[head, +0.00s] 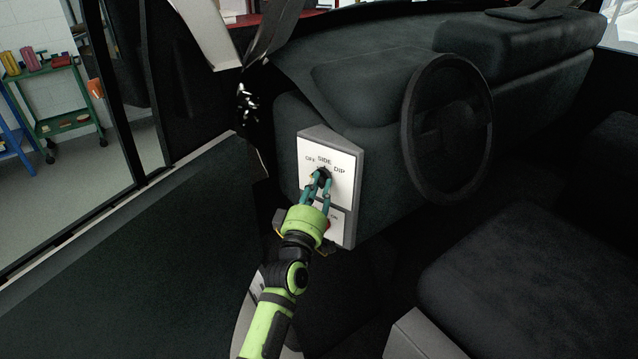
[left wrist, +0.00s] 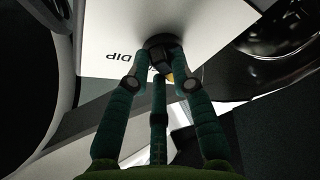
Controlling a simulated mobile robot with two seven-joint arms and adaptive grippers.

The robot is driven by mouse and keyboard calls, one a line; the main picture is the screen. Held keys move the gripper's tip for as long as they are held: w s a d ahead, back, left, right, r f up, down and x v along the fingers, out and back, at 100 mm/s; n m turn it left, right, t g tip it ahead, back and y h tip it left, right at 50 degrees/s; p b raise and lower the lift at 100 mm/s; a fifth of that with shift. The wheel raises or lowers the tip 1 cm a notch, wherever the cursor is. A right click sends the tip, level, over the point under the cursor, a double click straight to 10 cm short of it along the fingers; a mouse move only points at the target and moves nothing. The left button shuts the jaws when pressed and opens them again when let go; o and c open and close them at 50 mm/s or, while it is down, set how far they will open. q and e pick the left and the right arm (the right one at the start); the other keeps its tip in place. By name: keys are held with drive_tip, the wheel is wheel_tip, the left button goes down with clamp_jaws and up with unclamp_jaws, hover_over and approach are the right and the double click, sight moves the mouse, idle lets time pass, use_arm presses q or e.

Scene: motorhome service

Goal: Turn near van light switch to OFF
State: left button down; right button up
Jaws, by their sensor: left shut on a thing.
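The light switch is a dark rotary knob (head: 322,174) on a white panel (head: 347,163) marked OFF, SIDE and DIP, left of the steering wheel. My left gripper (head: 320,180), with teal fingers on a green wrist, is shut on the knob from the front. In the left wrist view the fingertips (left wrist: 160,64) close around the dark knob (left wrist: 158,42), with the DIP label beside it. The fingers partly hide the knob, so I cannot tell which mark it points to. My right gripper is not in view.
The steering wheel (head: 446,128) stands close to the right of the panel, and a dark seat (head: 530,270) is at lower right. The dark door panel (head: 140,235) lies to the left. A green cart (head: 58,100) stands outside.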

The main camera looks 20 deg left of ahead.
use_arm(q)
drive_tip(key=shift+a+r, duration=0.25)
drive_tip(key=shift+r, duration=0.3)
drive_tip(key=c, duration=1.1)
unclamp_jaws()
drive_tip(key=shift+o, duration=0.2)
drive_tip(key=shift+f, duration=0.35)
drive_tip(key=v, duration=1.2)
drive_tip(key=shift+w, duration=0.1)
